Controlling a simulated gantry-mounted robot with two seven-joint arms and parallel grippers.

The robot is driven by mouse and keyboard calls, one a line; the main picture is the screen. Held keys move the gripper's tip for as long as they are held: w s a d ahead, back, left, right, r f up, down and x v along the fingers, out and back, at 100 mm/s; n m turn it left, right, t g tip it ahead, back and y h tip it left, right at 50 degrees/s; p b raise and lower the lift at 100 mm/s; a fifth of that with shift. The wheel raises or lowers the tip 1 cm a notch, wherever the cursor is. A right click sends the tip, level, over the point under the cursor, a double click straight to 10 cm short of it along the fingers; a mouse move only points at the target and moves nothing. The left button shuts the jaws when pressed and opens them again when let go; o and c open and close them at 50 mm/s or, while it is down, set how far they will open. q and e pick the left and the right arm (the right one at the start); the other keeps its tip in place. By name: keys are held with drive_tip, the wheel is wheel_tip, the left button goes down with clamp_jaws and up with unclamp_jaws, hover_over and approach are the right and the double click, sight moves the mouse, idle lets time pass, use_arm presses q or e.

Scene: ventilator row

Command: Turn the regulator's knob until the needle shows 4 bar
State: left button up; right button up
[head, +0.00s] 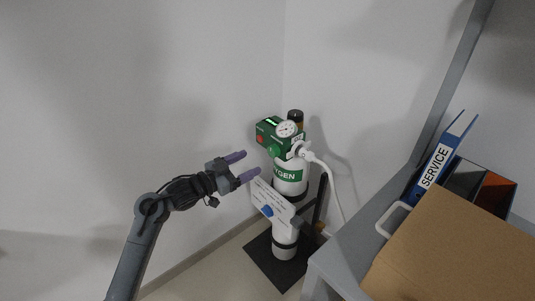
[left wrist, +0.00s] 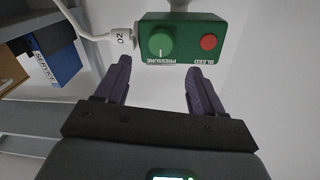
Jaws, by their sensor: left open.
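The green regulator box (head: 268,137) sits on top of a white and green oxygen cylinder (head: 291,172), with a round white gauge (head: 287,129) on it. The needle's reading is too small to tell. In the left wrist view, the regulator's green pressure knob (left wrist: 161,44) has a white mark pointing to the lower edge, toward the upside-down word PRESSURE. A red bleed button (left wrist: 208,42) is beside it. My left gripper (head: 248,164) is open and empty, left of the regulator and apart from it. Its purple fingers (left wrist: 158,85) point toward the box. My right gripper is not in view.
A white hose (head: 331,182) runs from the regulator down to the right. A white sign plate (head: 271,199) stands before the cylinder, below my gripper. A shelf at right holds a cardboard box (head: 455,252) and a blue SERVICE binder (head: 434,166). Walls stand behind.

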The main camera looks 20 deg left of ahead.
sight(271, 152)
use_arm(q)
drive_tip(key=b+x, duration=0.1)
drive_tip(key=x, duration=0.7)
drive_tip(key=shift+w+r, duration=0.1)
drive_tip(key=shift+w, duration=0.05)
drive_tip(key=c, duration=1.1)
drive_tip(key=shift+o, duration=0.2)
